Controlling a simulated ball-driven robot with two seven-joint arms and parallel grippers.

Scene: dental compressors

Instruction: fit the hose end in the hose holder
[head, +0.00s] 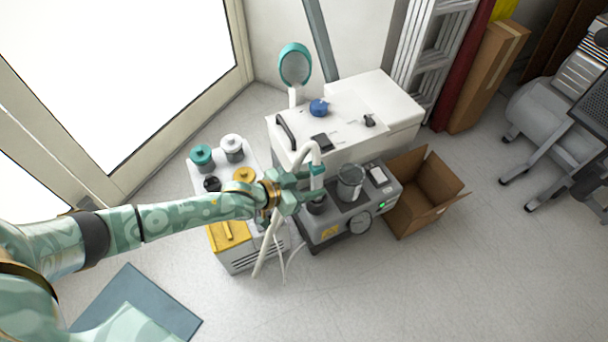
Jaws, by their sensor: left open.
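A white hose (310,146) rises from the floor beside the machines, bends over in an arch and comes down at its end (317,182), which has a teal collar. The end points down above a dark round socket (317,205) on the grey unit, which looks like the hose holder. I cannot tell whether the end touches it. My left gripper (304,187) is open, its teal fingers beside the hose end, partly hiding the hose and the grey unit's left side. My right gripper is not in view.
The grey unit (330,232) carries a clear jar (350,183) and a gauge (360,222). A white cabinet (350,120) stands behind, an open cardboard box (425,190) to the right. The front-right floor is clear.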

